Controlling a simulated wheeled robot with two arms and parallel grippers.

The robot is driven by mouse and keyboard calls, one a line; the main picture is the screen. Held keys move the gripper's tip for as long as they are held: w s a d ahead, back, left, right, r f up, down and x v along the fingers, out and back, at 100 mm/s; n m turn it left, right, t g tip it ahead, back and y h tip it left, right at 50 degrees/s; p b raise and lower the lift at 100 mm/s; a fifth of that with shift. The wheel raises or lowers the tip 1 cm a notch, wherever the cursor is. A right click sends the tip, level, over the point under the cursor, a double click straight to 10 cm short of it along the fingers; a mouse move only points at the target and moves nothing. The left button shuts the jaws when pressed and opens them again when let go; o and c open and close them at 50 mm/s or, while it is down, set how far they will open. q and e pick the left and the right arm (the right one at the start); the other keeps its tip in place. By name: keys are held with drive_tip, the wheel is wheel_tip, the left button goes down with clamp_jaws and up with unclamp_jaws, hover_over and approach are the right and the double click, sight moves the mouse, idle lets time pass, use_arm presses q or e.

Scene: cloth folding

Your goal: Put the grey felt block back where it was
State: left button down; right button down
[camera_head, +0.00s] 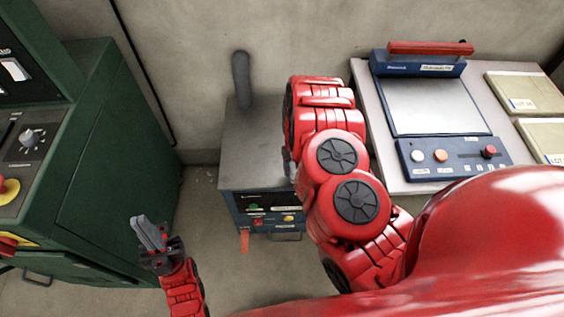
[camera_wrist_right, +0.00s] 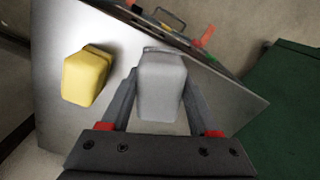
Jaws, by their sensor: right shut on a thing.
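In the right wrist view, a light grey block (camera_wrist_right: 161,88) with rounded edges sits between the two dark fingers of my right gripper (camera_wrist_right: 158,98), which is shut on it. The block is over the bare metal top (camera_wrist_right: 75,30) of a cabinet; I cannot tell whether it touches it. In the head view, my right arm hides the right gripper and the block. My left gripper (camera_head: 148,232) is low at the left, over the floor and away from the cabinet. Its fingers look close together, but I cannot tell whether they are shut.
A yellow block (camera_wrist_right: 86,75) lies on the metal top, left of the grey one. A dark upright handle (camera_head: 241,80) stands at the cabinet's back. A green machine (camera_head: 120,170) is at left. A table at right bears a blue-framed press (camera_head: 430,105) and beige packets (camera_head: 525,92).

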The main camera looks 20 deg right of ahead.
drive_tip(key=w, duration=0.2)
drive_tip(key=w+a, duration=0.1)
drive_tip(key=w, duration=0.3)
drive_tip(key=shift+w+a+f, duration=0.1)
drive_tip(key=shift+a+f, duration=0.05)
drive_tip(key=shift+f, duration=0.15)
drive_tip(key=shift+w+a+b, duration=0.35)
drive_tip(key=shift+w, duration=0.05)
drive_tip(key=shift+f+b, duration=1.1)
drive_tip(key=shift+f, duration=0.75)
drive_tip(key=shift+r, duration=0.1)
drive_tip(key=shift+c, duration=0.7)
unclamp_jaws()
